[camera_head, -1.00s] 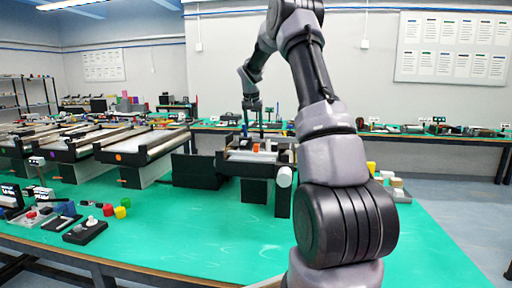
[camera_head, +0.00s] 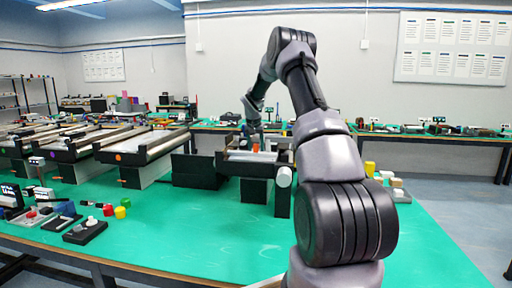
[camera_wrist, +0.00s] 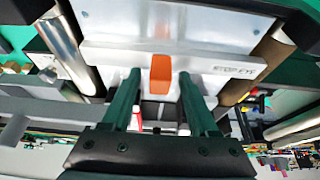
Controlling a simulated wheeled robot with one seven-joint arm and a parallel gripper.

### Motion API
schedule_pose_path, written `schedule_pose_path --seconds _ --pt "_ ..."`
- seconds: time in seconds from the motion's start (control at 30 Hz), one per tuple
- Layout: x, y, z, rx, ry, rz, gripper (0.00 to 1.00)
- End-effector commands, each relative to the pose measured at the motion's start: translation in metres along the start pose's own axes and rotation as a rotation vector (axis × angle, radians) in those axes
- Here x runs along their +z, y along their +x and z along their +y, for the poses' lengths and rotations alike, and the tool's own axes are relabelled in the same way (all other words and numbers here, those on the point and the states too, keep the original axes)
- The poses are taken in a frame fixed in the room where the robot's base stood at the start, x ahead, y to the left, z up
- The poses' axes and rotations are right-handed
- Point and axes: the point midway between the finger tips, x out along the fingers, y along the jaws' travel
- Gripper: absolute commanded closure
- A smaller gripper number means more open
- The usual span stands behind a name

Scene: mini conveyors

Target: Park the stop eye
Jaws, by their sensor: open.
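The stop eye is a pale bar marked "STOP EYE" (camera_wrist: 215,65) with an orange block (camera_wrist: 160,73) at its middle, seen in the wrist view. The orange block also shows in the head view (camera_head: 256,147), on the small black-framed conveyor unit (camera_head: 228,166). My gripper (camera_wrist: 158,80) is open, with its two dark green fingers on either side of the orange block. I cannot tell whether the fingers touch it. In the head view my gripper (camera_head: 254,138) is low over the unit, its fingertips partly hidden.
Metal rollers (camera_wrist: 65,50) lie on both sides of the bar. Several conveyors (camera_head: 140,146) stand to the left of the unit, and a black panel (camera_head: 195,169) stands beside it. Small coloured blocks (camera_head: 120,211) lie at the front left. The green table's front middle (camera_head: 200,235) is clear.

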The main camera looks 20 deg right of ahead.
Motion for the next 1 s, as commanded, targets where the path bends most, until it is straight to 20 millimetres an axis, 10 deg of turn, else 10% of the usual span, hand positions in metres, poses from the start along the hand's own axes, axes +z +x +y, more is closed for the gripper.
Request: schedule_pose_path --seconds 0.17,0.33,1.0 --pt "0.0 -0.0001 0.0001 0.0 0.0 0.0 0.4" --pt "0.0001 -0.0002 0.0002 0.0 0.0 0.0 1.0" --pt "0.0003 -0.0002 0.0003 0.001 0.0 -0.001 1.0"
